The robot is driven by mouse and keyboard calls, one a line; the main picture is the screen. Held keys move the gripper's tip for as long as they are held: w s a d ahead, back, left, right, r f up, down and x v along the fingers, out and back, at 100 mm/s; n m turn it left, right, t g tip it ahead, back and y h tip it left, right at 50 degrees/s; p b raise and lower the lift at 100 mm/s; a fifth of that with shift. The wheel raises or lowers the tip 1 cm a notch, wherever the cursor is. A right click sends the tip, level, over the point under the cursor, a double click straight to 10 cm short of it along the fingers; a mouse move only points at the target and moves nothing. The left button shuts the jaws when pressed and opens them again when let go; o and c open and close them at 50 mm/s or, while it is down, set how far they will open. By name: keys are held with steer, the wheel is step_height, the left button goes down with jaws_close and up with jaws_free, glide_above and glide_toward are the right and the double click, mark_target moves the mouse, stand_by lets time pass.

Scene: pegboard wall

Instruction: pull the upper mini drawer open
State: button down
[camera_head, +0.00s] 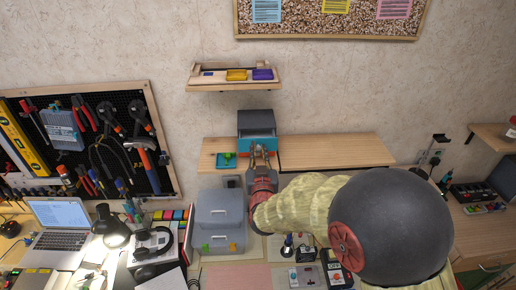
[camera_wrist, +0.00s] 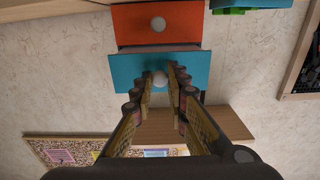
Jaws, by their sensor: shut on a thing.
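A small dark drawer cabinet (camera_head: 256,120) stands on the wall shelf. Its upper drawer (camera_wrist: 128,70) has a blue front with a round pale knob (camera_wrist: 160,78); the wrist view is upside down, so the orange-red lower drawer (camera_wrist: 135,24) shows above it. The blue front stands out from the cabinet with a gap behind it, so the upper drawer looks partly open. It also shows in the head view (camera_head: 257,135). My gripper (camera_wrist: 160,80) is shut on the knob, one finger on each side. In the head view my gripper (camera_head: 260,152) hides the lower drawer.
The wooden shelf (camera_head: 340,150) runs right of the cabinet. A teal tray (camera_head: 219,167) with a green item sits at its left. A smaller shelf (camera_head: 235,87) with small trays hangs above. A grey box (camera_head: 220,212) stands on the cluttered desk below, close to my arm.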

steer(key=shift+s+b, duration=0.4)
steer(key=shift+s, duration=1.1)
steer(key=c, duration=1.8)
jaws_free()
steer(key=shift+o, duration=0.3)
steer(key=s, duration=1.2)
